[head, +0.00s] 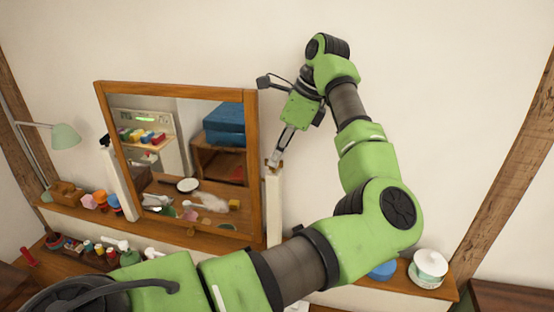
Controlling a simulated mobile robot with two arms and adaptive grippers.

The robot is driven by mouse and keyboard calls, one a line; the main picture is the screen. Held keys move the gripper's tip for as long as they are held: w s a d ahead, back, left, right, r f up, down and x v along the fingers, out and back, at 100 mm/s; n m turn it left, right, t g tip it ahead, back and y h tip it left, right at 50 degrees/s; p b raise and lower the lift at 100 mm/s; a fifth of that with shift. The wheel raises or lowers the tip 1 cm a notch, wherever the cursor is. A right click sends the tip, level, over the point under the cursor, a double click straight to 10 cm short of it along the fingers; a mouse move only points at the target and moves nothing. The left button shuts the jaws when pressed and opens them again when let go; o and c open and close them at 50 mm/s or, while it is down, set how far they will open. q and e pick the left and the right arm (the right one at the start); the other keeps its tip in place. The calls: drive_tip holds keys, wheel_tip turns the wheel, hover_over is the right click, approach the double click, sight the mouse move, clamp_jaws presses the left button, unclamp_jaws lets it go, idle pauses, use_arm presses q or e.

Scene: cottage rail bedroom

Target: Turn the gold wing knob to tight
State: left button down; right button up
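A mirror (251,165) in a wooden frame stands on a shelf between two white posts. My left gripper (275,158) points down at the top of the right white post (273,208), just right of the mirror frame. A small brownish-gold bit (281,167) shows beside the fingertips there. It may be the gold wing knob, but the fingers cover most of it and its angle cannot be read. The fingers look close together; whether they grip it is too small to tell. A dark knob (105,140) sits on the left post (119,180). My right gripper is out of view.
A pale green lamp (65,135) stands at the left of the wooden shelf (185,232). Small coloured items and a wooden box (67,192) lie left of the mirror. A white jar (430,265) and a blue item (383,270) stand at the right. The wall above is bare.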

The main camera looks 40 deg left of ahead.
use_arm(q)
drive_tip(key=m+b, duration=0.2)
drive_tip(key=b, duration=0.1)
drive_tip(key=shift+s+f+m+t+y+b, duration=0.15)
drive_tip(key=shift+f+m+t+y+b, duration=0.15)
drive_tip(key=shift+m+t, duration=0.1)
drive_tip(key=shift+d+r+m+t+b, duration=0.15)
drive_tip(key=shift+m+t+b, duration=0.1)
drive_tip(key=shift+m+b, duration=0.35)
drive_tip(key=shift+a+r+m+t+b, duration=0.1)
drive_tip(key=shift+m+t+b, duration=0.15)
drive_tip(key=shift+m+b, duration=0.3)
drive_tip(key=c, duration=2.1)
unclamp_jaws()
